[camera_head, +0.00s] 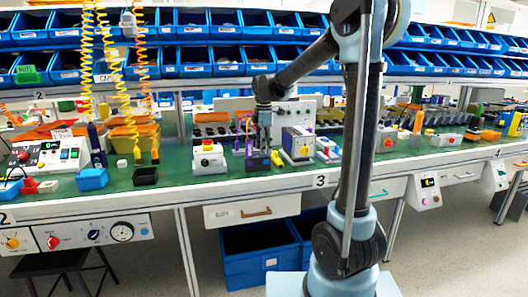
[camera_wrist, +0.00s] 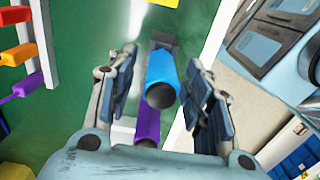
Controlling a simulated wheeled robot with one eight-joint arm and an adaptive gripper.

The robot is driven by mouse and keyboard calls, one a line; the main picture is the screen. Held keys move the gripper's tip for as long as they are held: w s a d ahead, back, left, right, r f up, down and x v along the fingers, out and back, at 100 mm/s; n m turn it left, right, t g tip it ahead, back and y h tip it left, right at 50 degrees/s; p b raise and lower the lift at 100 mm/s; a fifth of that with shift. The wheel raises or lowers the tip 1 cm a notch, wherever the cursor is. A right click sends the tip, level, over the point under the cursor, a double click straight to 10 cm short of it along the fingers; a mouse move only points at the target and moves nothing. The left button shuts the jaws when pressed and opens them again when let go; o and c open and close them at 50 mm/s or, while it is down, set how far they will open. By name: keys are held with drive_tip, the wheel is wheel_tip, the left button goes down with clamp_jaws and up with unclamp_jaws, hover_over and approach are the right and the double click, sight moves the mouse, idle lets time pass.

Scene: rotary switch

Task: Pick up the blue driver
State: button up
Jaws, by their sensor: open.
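The blue driver (camera_wrist: 162,72) shows in the wrist view as a bright blue cylindrical handle with a dark round end facing the camera. My gripper (camera_wrist: 163,62) is open, with one finger on each side of the blue handle. Gaps show between the handle and both fingers, so it is not gripped. In the head view my gripper (camera_head: 264,141) points down at the green bench top in the middle. The blue driver cannot be made out there, being small and behind the gripper.
A purple handle (camera_wrist: 148,128) lies close below the blue one in the wrist view. A rack with orange, red and purple pieces (camera_wrist: 22,55) stands at left. In the head view, a white box with a red button (camera_head: 208,158) stands left of my gripper, and a grey device (camera_head: 298,143) right.

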clamp_jaws()
wheel_tip(320, 180, up, 10)
idle(0.7)
drive_tip(key=c, duration=0.9)
unclamp_jaws()
clamp_jaws()
wheel_tip(320, 180, up, 8)
drive_tip(key=shift+f, duration=0.25)
